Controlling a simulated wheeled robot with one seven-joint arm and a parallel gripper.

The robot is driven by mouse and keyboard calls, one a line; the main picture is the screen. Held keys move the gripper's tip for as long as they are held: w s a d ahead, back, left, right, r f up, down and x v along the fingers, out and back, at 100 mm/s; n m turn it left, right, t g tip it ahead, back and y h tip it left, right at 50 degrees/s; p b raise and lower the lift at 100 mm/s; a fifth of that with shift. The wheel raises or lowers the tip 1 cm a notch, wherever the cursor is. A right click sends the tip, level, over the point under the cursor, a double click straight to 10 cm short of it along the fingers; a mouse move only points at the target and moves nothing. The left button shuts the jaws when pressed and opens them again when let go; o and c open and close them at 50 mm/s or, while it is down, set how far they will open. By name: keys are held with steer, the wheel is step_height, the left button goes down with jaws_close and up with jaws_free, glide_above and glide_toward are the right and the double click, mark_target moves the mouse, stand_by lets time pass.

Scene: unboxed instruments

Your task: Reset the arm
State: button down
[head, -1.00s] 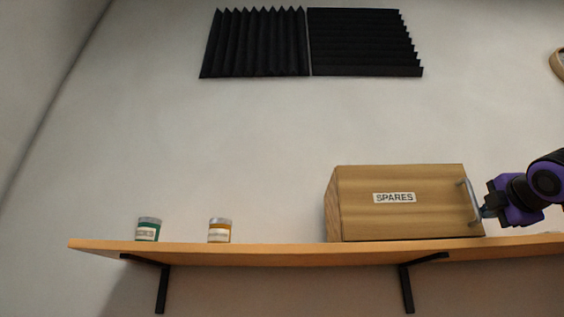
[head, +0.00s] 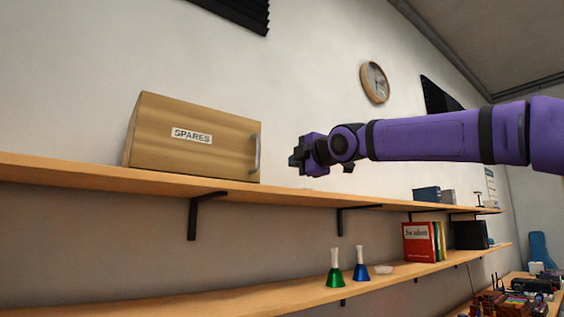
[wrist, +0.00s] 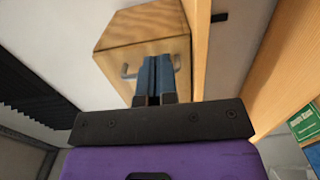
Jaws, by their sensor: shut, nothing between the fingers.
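My gripper (head: 294,161) is at the end of my purple arm, to the right of the wooden SPARES box (head: 150,135) in the head view. It is apart from the box's grey bar handle (head: 255,152). In the wrist view my gripper's two blue fingers (wrist: 155,78) are together with nothing held between them.
The box stands on the upper wooden shelf (head: 80,172). A lower shelf (head: 220,302) holds a green bell (head: 335,274), a blue bell (head: 361,268) and books (head: 420,243). A round clock (head: 375,82) hangs on the wall. The space around my gripper is clear.

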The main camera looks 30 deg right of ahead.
steer(key=shift+s+d, duration=0.4)
steer(key=shift+d, duration=0.5)
steer(key=shift+s+d, duration=0.35)
steer(key=shift+d, duration=0.5)
steer(key=shift+s+d, duration=0.4)
steer(key=shift+d, duration=0.5)
